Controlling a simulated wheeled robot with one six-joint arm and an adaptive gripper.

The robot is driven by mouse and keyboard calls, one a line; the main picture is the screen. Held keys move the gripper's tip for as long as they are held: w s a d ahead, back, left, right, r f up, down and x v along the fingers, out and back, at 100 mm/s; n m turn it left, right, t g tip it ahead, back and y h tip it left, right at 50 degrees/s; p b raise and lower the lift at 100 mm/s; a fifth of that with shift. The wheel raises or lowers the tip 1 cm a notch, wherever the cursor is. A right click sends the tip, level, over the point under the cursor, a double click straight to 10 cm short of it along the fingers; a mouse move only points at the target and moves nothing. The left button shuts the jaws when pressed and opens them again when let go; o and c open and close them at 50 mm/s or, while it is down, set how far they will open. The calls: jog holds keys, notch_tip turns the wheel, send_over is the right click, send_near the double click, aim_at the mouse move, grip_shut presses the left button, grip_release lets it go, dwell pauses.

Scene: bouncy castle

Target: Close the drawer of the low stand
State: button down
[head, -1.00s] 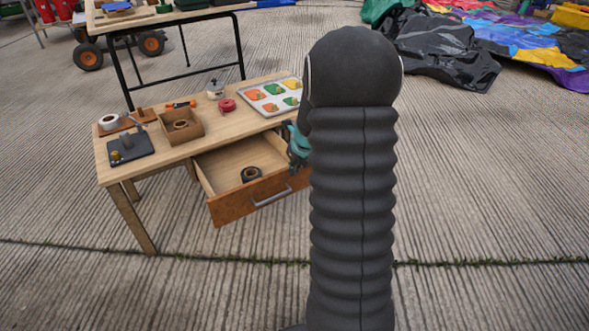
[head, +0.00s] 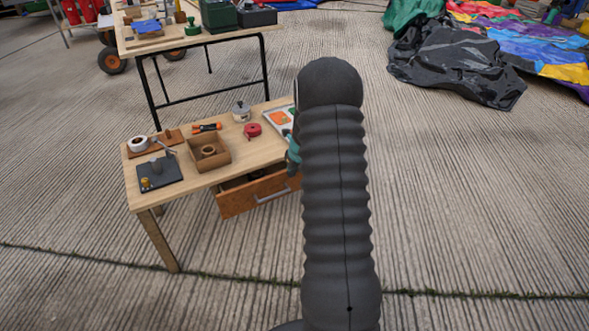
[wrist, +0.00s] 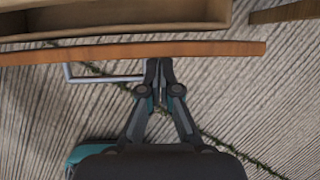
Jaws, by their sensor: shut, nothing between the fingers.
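The low stand (head: 140,205) is a small wooden table with a brown-fronted drawer (head: 235,200). The drawer stands partly open, with a narrow strip of its inside showing. Its grey bar handle (head: 273,196) is on the front. In the wrist view the drawer front (wrist: 215,50) crosses the picture, with the handle (wrist: 100,79) left of the fingers. My gripper (wrist: 160,65) is shut and empty, its fingertips at the drawer front beside the handle's right end; they look in contact. In the head view my arm hides the fingers and the drawer's right end.
The stand's top holds a cardboard box (head: 210,153), a tape roll (head: 138,143), a red tape measure (head: 252,130) and a tray (head: 278,119). A taller table (head: 190,42) stands behind. Open concrete lies in front; crumpled black sheeting (head: 455,65) lies at the back right.

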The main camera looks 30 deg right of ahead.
jog(key=shift+w+d, duration=0.2)
jog(key=shift+w, duration=0.25)
jog(key=shift+s, duration=0.1)
